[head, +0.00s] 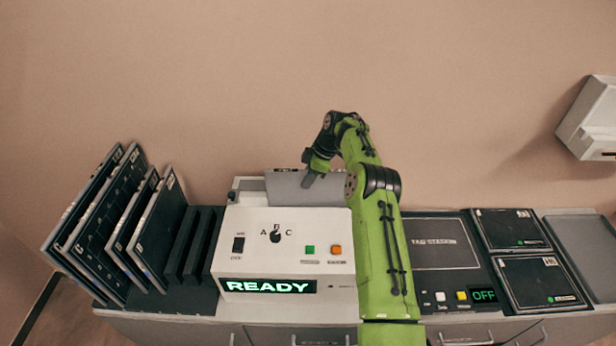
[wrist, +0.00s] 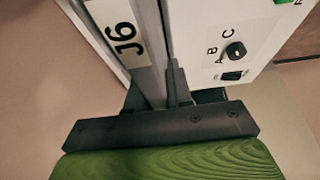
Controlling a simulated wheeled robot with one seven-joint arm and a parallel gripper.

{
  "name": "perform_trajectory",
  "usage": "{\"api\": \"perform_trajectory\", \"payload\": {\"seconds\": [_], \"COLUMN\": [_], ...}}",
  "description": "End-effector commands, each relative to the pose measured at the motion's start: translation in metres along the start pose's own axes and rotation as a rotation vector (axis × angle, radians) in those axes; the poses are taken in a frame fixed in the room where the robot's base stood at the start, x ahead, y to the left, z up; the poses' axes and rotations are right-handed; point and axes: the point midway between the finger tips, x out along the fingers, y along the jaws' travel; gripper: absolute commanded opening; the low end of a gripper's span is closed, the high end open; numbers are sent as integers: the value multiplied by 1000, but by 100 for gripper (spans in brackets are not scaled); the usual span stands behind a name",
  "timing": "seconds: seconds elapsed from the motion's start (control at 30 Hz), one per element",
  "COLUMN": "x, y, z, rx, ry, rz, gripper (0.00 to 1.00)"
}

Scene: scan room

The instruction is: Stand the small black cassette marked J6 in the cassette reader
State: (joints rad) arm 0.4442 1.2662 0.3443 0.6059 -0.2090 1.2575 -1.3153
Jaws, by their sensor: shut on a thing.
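The cassette marked J6 (wrist: 125,38) is in my gripper, its white label facing the wrist camera. In the head view the cassette (head: 285,188) is a grey upright panel at the back of the white cassette reader (head: 255,250). Its lower edge is hidden, so I cannot tell whether it rests in the slot. The reader also shows in the wrist view (wrist: 205,40), beside the cassette. My gripper (head: 309,178) is shut on the cassette's upper right part; its dark palm fills the lower wrist view.
The reader's display (head: 267,287) says READY. Several large dark cassettes (head: 115,215) lean in a rack (head: 193,245) at left. Right of my arm are a tag station (head: 440,243) with an OFF display and two flat black cassettes (head: 540,282). A grey tray (head: 585,245) is far right.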

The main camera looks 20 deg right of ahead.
Motion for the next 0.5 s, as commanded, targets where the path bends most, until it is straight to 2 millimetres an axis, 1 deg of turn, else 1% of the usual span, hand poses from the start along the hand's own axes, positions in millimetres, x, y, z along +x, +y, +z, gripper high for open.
{"api": "perform_trajectory", "payload": {"seconds": [0.5], "x": [16], "y": [0], "z": [7], "rx": [-1], "ry": [0], "rz": [1], "gripper": [0]}}
